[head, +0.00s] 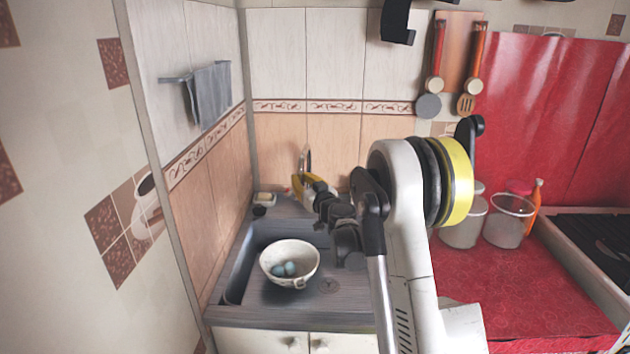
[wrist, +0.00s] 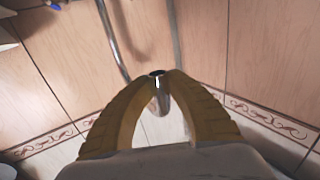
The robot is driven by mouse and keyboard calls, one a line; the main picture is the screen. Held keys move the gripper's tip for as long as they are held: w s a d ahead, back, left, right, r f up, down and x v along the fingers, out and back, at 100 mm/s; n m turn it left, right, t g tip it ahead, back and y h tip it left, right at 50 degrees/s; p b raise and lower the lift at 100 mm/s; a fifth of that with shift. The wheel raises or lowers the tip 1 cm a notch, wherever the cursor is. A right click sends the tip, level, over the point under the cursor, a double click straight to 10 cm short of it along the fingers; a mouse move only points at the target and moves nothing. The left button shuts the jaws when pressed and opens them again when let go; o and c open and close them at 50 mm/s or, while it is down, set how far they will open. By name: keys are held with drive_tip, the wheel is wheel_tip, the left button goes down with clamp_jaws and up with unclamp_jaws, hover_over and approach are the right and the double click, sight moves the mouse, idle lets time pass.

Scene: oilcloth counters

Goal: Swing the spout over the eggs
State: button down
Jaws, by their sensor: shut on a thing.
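Two bluish eggs (head: 285,269) lie in a white bowl (head: 272,257) in the sink. The metal spout (head: 308,160) rises behind the sink by the tiled wall, mostly hidden by my gripper. My gripper (head: 299,182), with yellow fingers, is at the spout, behind and above the bowl. In the wrist view my gripper (wrist: 157,76) is shut on the spout, whose shiny metal end (wrist: 160,98) shows between the fingertips. A curved metal tube (wrist: 113,40) runs to the upper left there. The spout's base is hidden in the head view.
The grey sink (head: 233,289) is set in a corner, with tiled walls behind and to the left. A small soap dish (head: 265,198) sits at its back left. A grey towel (head: 209,93) hangs at left.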

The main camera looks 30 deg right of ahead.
drive_tip(key=shift+w+a, duration=0.45)
drive_tip(key=shift+a, duration=0.2)
drive_tip(key=shift+w+a, duration=0.45)
drive_tip(key=shift+a, duration=0.2)
drive_tip(key=c, duration=1.3)
unclamp_jaws()
drive_tip(key=shift+a, duration=0.2)
drive_tip(key=shift+d, duration=0.1)
drive_tip(key=shift+s, duration=0.15)
drive_tip(key=s, duration=1.1)
drive_tip(key=shift+s, duration=0.4)
